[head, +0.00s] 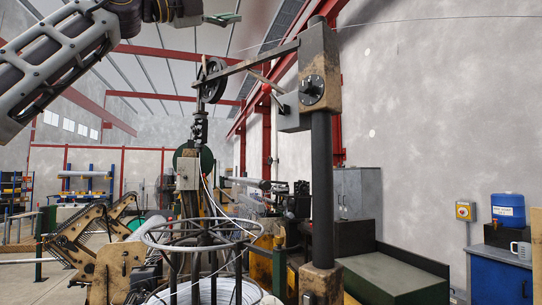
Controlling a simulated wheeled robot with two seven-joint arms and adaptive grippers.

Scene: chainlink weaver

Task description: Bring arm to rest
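My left arm comes in from the upper left, raised high, with its forearm sloping up to the right. My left gripper (222,18) is at the top edge, partly cut off, with a greenish finger pointing right. Whether its fingers are apart is unclear. It appears in front of the ceiling, and nothing is seen held in it. My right arm and gripper are not in view. A metal lever arm (250,62) with a pulley wheel (213,80) reaches left from the head of a dark machine post (321,165).
A round wire reel stand (202,228) stands front centre. Thin wire runs down beside the post. A worn tan machine (105,245) is at left. A dark green box (395,278), a blue cabinet (498,275) and a blue jug (508,209) are at right.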

